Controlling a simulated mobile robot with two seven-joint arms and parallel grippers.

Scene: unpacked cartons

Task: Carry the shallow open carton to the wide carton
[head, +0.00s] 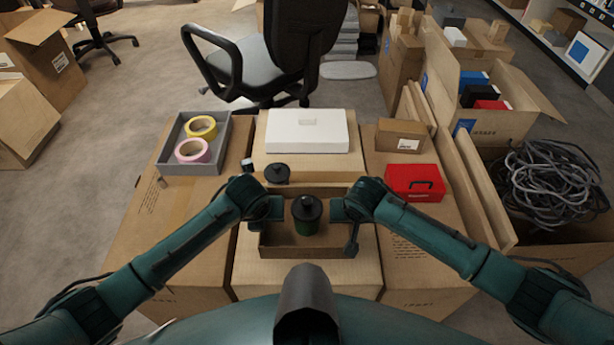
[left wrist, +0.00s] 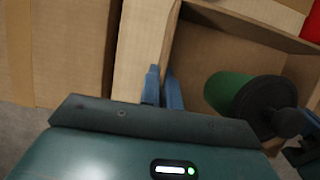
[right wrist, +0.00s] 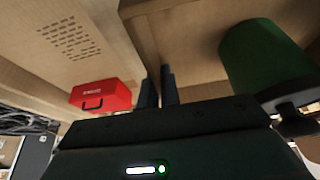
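The shallow open carton (head: 285,247) is in front of me over the middle closed carton (head: 255,273); I cannot tell if it touches it. A green canister with a black lid (head: 306,215) stands inside it. My left gripper (left wrist: 162,88) has its fingers on either side of the carton's left wall (left wrist: 171,42), closed on it. My right gripper (right wrist: 159,86) pinches the opposite wall (right wrist: 140,45) the same way. I cannot tell which is the wide carton; large closed cartons stand left (head: 130,240) and right (head: 425,270) of the middle one.
A grey tray with tape rolls (head: 222,150), a white box (head: 307,131), a small brown box (head: 400,134), a red case (head: 414,182) and a black round item (head: 277,174) lie on the cartons. An office chair (head: 250,70) stands behind; open cartons and cables (head: 550,185) are right.

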